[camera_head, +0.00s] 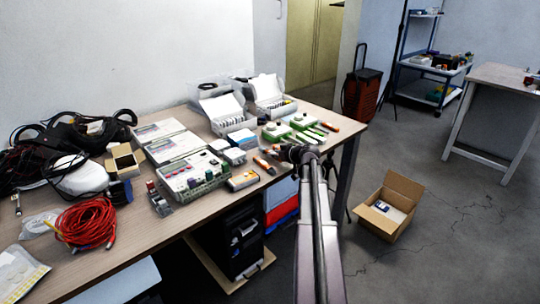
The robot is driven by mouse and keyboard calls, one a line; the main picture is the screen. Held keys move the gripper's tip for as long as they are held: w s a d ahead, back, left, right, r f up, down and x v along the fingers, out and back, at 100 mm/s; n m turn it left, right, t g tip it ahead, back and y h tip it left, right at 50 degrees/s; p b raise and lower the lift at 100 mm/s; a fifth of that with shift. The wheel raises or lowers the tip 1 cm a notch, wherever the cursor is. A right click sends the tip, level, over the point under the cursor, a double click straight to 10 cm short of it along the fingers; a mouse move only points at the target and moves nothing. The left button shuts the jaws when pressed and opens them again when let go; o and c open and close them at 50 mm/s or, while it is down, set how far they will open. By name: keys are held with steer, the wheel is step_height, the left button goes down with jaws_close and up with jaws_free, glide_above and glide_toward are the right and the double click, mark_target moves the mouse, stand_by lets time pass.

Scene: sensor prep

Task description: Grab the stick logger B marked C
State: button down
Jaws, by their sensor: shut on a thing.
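My gripper (297,154) is at the right front part of the long wooden table, low over its edge, seen from behind along my arm. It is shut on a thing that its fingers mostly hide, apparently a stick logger. An orange-ended stick (264,166) lies on the table just left of my gripper. Another orange-ended stick (327,124) lies behind it, near the green-and-white devices (305,122). The markings B and C are too small to read, so I cannot tell which logger is which.
An open cardboard box (384,225) stands on the floor at right. A blue cart (418,88) is farther back.

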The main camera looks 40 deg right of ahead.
steer(key=r+p+v, duration=0.1)
steer(key=p+v, duration=0.5)
steer(key=v, duration=0.8)
steer(key=shift+r, duration=0.2)
